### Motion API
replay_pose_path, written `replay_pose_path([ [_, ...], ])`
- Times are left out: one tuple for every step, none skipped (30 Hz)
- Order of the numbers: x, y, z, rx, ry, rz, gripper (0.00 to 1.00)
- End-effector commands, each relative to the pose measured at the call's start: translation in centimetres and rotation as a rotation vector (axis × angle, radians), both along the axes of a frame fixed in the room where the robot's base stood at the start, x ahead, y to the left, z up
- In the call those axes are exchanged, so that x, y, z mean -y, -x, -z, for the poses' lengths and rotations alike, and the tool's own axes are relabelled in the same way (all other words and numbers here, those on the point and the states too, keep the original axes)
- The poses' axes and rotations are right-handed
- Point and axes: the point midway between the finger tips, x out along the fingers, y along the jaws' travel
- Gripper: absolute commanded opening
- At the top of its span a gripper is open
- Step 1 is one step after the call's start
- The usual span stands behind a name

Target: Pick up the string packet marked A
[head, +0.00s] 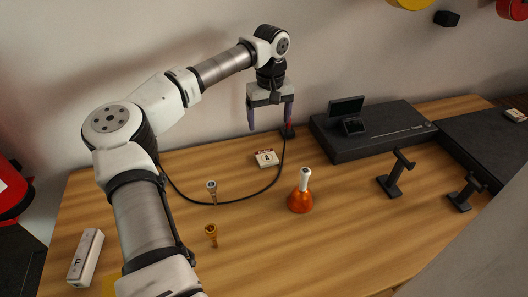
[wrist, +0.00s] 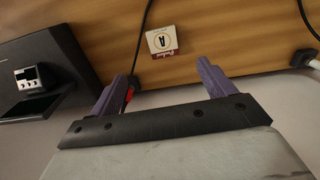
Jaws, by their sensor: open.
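The string packet marked A (head: 266,158) is a small cream square with a dark red band and a black letter A. It lies flat on the wooden table below my gripper, and a cable runs close by. It also shows in the wrist view (wrist: 162,41), beyond the gap between the fingers. My gripper (head: 270,117) is open and empty, with two purple fingers pointing down above the back of the table. It also shows in the wrist view (wrist: 165,80). The fingers are apart from the packet.
A black cable (head: 240,199) loops across the table. Two small mouthpieces (head: 212,190) (head: 211,233) stand at the front left. A black flat case (head: 370,132) is at the back right, with black stands (head: 394,178) before it.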

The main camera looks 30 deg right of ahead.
Motion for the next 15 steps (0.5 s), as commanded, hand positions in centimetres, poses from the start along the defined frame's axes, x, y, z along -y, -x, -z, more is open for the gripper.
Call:
replay_pose_path([
  [0.0,0.0,0.4,-0.003,-0.002,0.0,0.82],
  [0.0,0.0,0.8,-0.004,-0.002,0.0,0.82],
  [-0.1,0.0,1.3,-0.004,-0.002,0.0,0.82],
  [-0.1,0.0,1.9,-0.004,-0.002,0.0,0.82],
  [-0.1,0.1,2.5,-0.005,-0.001,0.0,0.82],
  [-0.1,0.1,3.3,-0.006,-0.001,0.0,0.82],
  [0.0,0.1,3.9,-0.006,-0.001,0.0,0.82],
  [0.0,0.1,4.5,-0.005,-0.001,0.0,0.82],
  [0.0,0.1,5.3,-0.006,0.0,0.0,0.82],
  [0.0,0.1,5.8,-0.005,0.0,0.0,0.82],
  [0.0,0.1,6.3,-0.005,0.001,-0.001,0.82],
  [0.0,0.1,7.0,-0.005,0.0,-0.001,0.82],
  [0.0,0.1,7.3,-0.004,0.0,-0.001,0.82],
  [0.0,0.1,7.7,-0.004,0.0,-0.001,0.82],
  [0.0,0.0,8.0,-0.003,0.001,-0.001,0.82],
])
